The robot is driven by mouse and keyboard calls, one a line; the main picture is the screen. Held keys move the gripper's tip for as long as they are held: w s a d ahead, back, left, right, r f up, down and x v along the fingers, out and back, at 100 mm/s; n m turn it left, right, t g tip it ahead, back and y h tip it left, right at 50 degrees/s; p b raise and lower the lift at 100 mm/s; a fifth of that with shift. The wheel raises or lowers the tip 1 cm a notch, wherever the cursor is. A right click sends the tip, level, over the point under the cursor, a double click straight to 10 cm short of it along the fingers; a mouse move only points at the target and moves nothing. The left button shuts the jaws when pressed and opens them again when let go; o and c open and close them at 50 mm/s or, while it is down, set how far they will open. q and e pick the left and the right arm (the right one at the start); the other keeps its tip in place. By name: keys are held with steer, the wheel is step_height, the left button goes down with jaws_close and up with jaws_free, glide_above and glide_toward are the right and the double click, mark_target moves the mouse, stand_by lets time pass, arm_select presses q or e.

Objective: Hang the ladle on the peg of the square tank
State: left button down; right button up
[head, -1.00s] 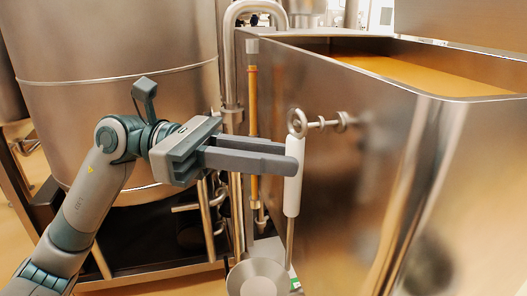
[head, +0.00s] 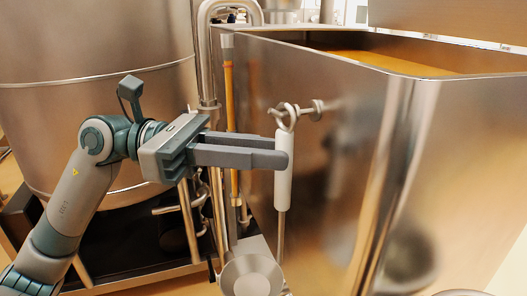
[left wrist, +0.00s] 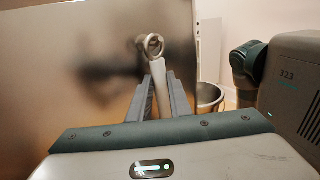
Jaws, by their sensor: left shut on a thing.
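The ladle has a white handle (head: 283,180), a metal ring (head: 286,117) on top and a round bowl (head: 252,276) below; it hangs about upright. My left gripper (head: 275,159) is shut on the upper handle, just under the ring. The peg (head: 308,112) sticks out of the side wall of the square tank (head: 350,150). The ring is at the peg's outer end and overlaps it; a small tip seems to show left of the ring, but I cannot tell surely whether the ring is around the peg. The left wrist view shows the ring (left wrist: 151,45) above my fingers.
A large round tank (head: 100,120) stands at the left behind my arm. Pipes and a yellow sight tube (head: 231,130) run beside the square tank's corner. A metal bucket (left wrist: 210,98) shows in the left wrist view.

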arm_select(q)
steer(key=c, duration=1.6)
jaws_free()
steer(key=shift+o, duration=0.2)
arm_select(e)
steer(key=shift+a, duration=0.2)
